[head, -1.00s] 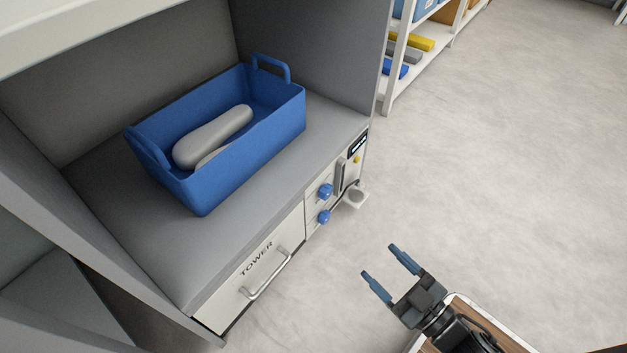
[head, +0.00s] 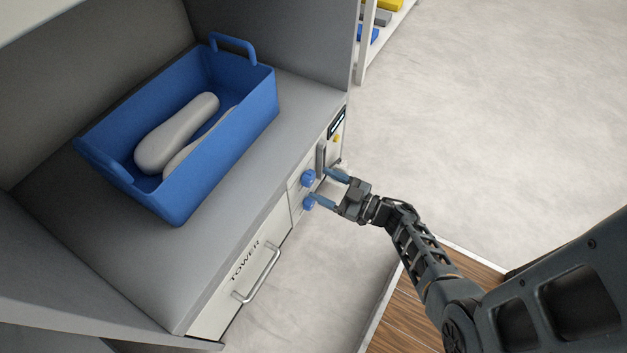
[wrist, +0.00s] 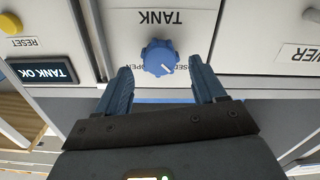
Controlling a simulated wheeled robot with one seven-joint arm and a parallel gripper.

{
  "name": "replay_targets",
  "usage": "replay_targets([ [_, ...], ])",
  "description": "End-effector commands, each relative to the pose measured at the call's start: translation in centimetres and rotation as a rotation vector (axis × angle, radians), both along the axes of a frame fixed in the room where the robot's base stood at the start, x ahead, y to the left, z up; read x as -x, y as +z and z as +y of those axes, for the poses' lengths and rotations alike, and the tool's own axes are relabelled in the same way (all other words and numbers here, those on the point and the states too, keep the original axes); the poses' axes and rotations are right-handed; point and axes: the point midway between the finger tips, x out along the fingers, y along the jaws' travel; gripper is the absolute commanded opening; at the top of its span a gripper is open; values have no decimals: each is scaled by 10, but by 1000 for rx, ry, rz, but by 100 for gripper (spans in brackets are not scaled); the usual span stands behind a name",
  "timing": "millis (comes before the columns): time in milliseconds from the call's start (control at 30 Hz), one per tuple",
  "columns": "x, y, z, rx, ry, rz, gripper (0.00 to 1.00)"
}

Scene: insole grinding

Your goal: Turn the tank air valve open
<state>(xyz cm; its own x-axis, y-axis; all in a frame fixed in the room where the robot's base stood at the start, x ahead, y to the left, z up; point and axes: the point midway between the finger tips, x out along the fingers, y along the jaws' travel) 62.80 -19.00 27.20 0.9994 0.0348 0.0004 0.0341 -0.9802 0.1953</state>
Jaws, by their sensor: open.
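The blue tank knob (wrist: 160,57) sits on a white panel in the wrist view, which shows it upside down beside its "TANK" label (wrist: 160,18). My gripper (wrist: 163,80) is open there, one finger on each side of the knob, with visible gaps. A small pale mark on the knob points to the lower right; the words "OPEN" and a partly hidden "...SED" are near it.
A "TANK OK" display (wrist: 42,71) and yellow reset button (wrist: 10,23) are beside the knob panel. A drawer marked "TOWER" (head: 222,295) with a bar handle is nearby. A blue basket (head: 226,135) holding pale insole shapes stands on the cabinet top. Open floor lies right.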

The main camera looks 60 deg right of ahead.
Motion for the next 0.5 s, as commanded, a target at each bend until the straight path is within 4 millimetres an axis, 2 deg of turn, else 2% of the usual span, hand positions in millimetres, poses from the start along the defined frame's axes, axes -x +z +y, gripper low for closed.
replay_targets([
  [200,-27,-2,1,0,0,0,69],
  [500,-34,0,2,0,-1,0,69],
])
